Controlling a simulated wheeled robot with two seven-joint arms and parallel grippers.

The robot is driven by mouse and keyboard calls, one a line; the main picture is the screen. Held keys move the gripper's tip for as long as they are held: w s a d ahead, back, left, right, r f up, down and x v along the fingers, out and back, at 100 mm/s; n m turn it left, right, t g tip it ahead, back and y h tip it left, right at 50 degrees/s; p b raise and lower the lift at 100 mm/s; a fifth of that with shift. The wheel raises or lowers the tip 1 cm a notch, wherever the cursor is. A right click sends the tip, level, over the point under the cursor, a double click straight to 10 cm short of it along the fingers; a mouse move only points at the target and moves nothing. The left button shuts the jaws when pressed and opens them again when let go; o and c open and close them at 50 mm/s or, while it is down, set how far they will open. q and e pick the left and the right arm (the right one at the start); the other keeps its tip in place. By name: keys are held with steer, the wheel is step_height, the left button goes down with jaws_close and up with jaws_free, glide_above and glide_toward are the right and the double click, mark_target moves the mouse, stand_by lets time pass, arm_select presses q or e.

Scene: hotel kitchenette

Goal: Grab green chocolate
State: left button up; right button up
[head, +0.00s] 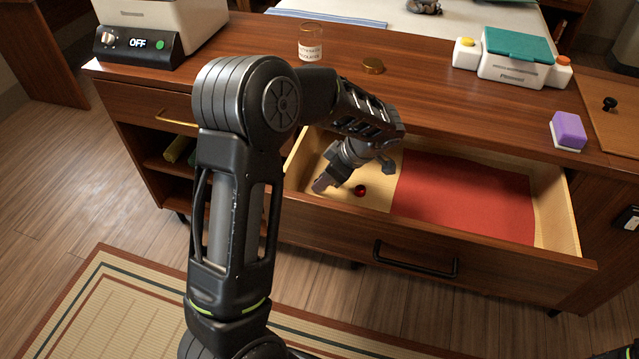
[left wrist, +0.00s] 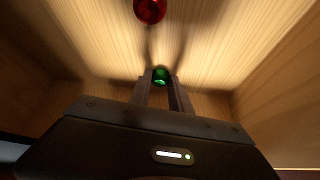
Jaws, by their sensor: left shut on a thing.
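The green chocolate (left wrist: 160,76) shows in the left wrist view as a small shiny green ball between the two fingertips. My left gripper (left wrist: 160,84) is shut on it, inside the drawer. In the head view my left gripper (head: 322,186) points down into the left part of the open drawer (head: 432,233), and the green chocolate is hidden there. A red chocolate (head: 360,190) lies on the drawer floor close to the gripper, apart from it. It also shows in the left wrist view (left wrist: 150,10) beyond the fingertips.
A red mat (head: 465,195) covers the drawer's right part. The drawer walls flank the gripper closely.

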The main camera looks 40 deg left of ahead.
arm_select(q)
jaws_close()
steer(key=shift+r, duration=0.1)
step_height(320, 180, up, 10)
steer(key=p, duration=0.1)
stand_by(0.4)
stand_by(0.5)
